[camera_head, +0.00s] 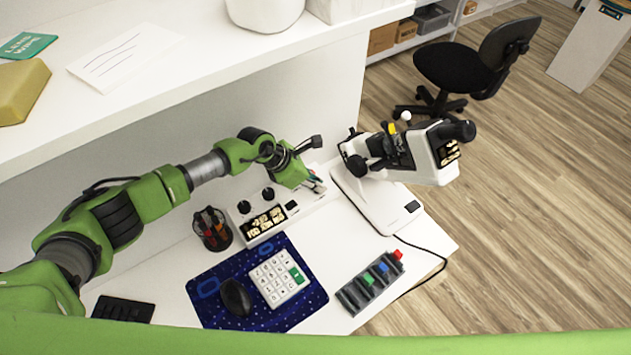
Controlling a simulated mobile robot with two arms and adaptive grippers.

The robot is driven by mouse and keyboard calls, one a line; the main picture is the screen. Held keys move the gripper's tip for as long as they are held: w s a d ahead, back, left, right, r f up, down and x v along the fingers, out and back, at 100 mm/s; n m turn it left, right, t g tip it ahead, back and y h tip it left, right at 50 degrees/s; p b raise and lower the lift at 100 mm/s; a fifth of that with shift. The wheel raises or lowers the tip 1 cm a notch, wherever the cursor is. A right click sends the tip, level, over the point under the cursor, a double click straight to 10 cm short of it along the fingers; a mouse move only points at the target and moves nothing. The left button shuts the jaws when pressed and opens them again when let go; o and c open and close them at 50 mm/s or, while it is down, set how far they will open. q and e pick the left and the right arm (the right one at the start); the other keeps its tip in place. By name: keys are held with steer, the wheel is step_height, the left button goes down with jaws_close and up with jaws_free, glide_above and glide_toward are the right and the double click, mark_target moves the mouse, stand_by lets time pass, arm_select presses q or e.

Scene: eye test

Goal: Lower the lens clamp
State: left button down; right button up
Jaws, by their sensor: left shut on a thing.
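The white and black lens instrument (430,156) stands on a white base (378,204) at the right of the desk. On its upper middle are a yellow part (392,129) and a small white ball-shaped knob (406,116). Which part is the lens clamp, I cannot tell for sure. My left gripper (317,186) is left of the instrument, by the right end of the white control box (262,222), apart from the yellow part and the knob. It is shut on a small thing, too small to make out. My right gripper is not in view.
A pen cup (212,229), a blue mat (208,290) with a mouse (236,297) and keypad (278,278), and a dark rack (369,284) with coloured pieces occupy the desk. A white shelf (200,62) overhangs the back. A cable (441,262) crosses the right edge.

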arm_select(q)
steer(key=shift+w, duration=0.1)
stand_by(0.3)
steer(key=c, duration=2)
jaws_free()
steer(key=shift+c, duration=0.2)
steer(key=v, duration=1.2)
steer(key=shift+c, duration=0.3)
